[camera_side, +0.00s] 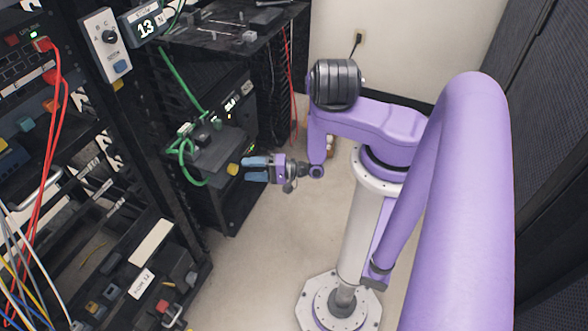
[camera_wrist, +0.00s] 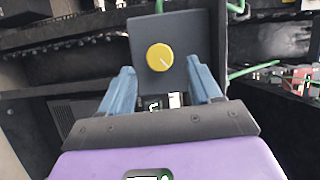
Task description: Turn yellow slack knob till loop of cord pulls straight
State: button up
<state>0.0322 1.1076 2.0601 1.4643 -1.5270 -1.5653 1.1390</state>
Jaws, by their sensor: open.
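The yellow slack knob (camera_wrist: 159,57) is round with a thin dark pointer line toward its right side. It sits on the face of a dark square box (camera_wrist: 188,22). In the side view the knob (camera_side: 233,169) shows just left of my gripper's fingertips. My gripper (camera_side: 247,168) has blue fingers, open and empty. In the wrist view the fingers (camera_wrist: 160,66) stand apart to the left and right of the knob; I cannot tell whether they reach around it. The green cord (camera_side: 181,166) hangs in a curved loop left of the box, and another stretch runs up from there.
Red cables (camera_side: 55,110) and dark racks fill the left. The floor (camera_side: 265,240) below my gripper is clear. Dark shelving (camera_wrist: 265,45) surrounds the box.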

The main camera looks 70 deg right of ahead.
jog(key=v, duration=1.3)
jog(key=shift+s+d, duration=0.2)
